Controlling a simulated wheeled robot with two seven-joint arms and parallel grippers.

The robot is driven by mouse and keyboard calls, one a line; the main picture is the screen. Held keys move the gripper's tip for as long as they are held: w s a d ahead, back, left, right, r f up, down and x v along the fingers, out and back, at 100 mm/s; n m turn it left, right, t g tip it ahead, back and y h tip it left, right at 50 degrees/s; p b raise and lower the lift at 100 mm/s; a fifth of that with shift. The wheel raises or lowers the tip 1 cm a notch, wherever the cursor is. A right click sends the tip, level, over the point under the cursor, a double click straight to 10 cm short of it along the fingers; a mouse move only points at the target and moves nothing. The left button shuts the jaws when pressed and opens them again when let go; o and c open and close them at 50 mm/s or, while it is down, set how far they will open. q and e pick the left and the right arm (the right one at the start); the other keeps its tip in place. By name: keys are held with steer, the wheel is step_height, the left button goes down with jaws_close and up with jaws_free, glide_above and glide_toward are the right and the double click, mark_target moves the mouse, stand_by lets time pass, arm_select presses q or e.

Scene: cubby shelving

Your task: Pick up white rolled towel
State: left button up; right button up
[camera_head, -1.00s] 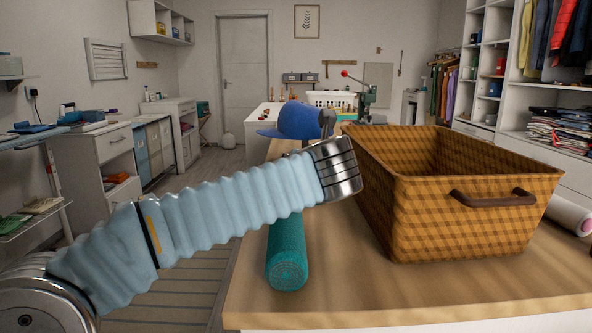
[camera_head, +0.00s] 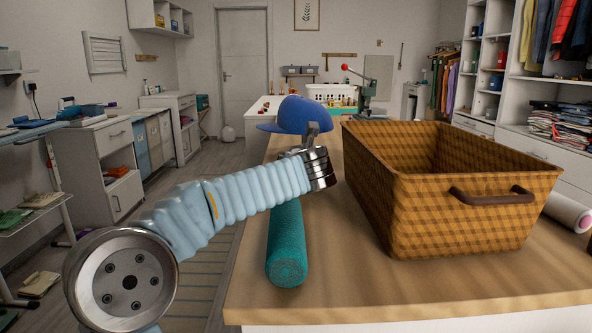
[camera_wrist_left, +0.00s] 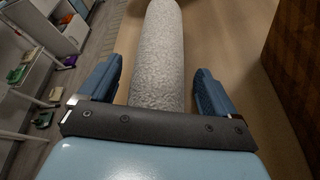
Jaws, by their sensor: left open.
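The white rolled towel (camera_wrist_left: 160,55) lies lengthwise on the wooden table in the left wrist view, looking grey-white and rough. My left gripper (camera_wrist_left: 155,78) is open, with one blue finger on each side of the towel and a visible gap on both sides. I cannot tell how far above the table the fingers are. In the head view my left wrist covers the space between the teal roll and the blue cap, and neither the fingers nor this towel can be made out there. My right gripper is not in view.
A teal roll (camera_head: 287,245) lies near the table's left edge, partly under my arm. A blue cap (camera_head: 300,115) sits behind my wrist. A checked wicker basket (camera_head: 465,215) stands to the right, with a pale roll (camera_head: 568,212) beyond it. The front table top (camera_head: 400,285) is clear.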

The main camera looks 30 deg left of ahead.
arm_select(q)
steer(key=c, duration=1.1)
steer(key=shift+r, duration=0.15)
